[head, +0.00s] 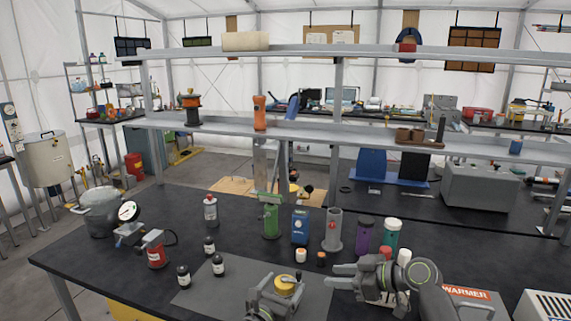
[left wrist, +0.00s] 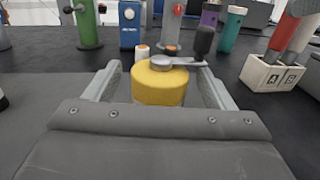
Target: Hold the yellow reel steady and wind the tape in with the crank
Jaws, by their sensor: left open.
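The yellow reel (head: 286,285) stands on the grey mat at the front of the bench. In the left wrist view the yellow reel (left wrist: 159,84) is upright, with a silver crank arm (left wrist: 178,62) on top and a black crank handle (left wrist: 204,42) at its right end. My left gripper (head: 274,289) is open, with one finger on each side of the reel; I cannot tell whether they touch it. My right gripper (head: 332,275) is open to the right of the reel, its fingers pointing left with nothing between them. No tape is distinguishable.
Behind the reel stand a green post device (head: 270,217), a blue box (head: 300,227), a grey stand (head: 333,230), a purple bottle (head: 364,235) and a teal bottle (head: 391,233). Small dark bottles (head: 218,265) stand left. A cream A/B block (left wrist: 272,76) sits right.

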